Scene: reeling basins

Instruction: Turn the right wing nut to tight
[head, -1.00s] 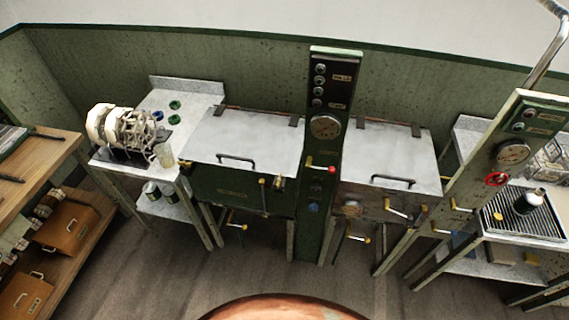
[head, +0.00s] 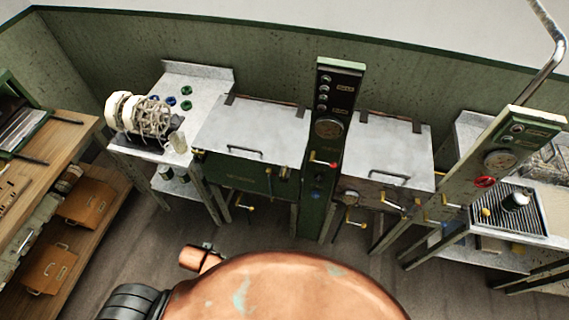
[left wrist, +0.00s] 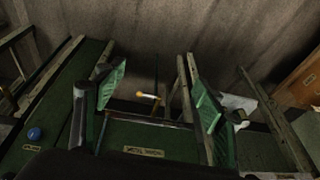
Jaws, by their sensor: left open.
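I cannot make out a wing nut for certain in either view. On the left basin's green front (head: 232,178) in the head view, a small brass fitting (head: 283,173) sits near the right end, too small to identify. The right basin (head: 365,192) has a grey, stained front with several yellow-tipped handles near it. Both basin lids are down. In the left wrist view my left gripper (left wrist: 157,82) is open and empty, its green-padded fingers wide apart over a green front with a label plate (left wrist: 143,152). My right gripper is in neither view.
A second column (head: 487,175) with a red handwheel stands at right. A reel table (head: 200,105) and a wooden shelf (head: 50,165) are at left. Floor in front is clear.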

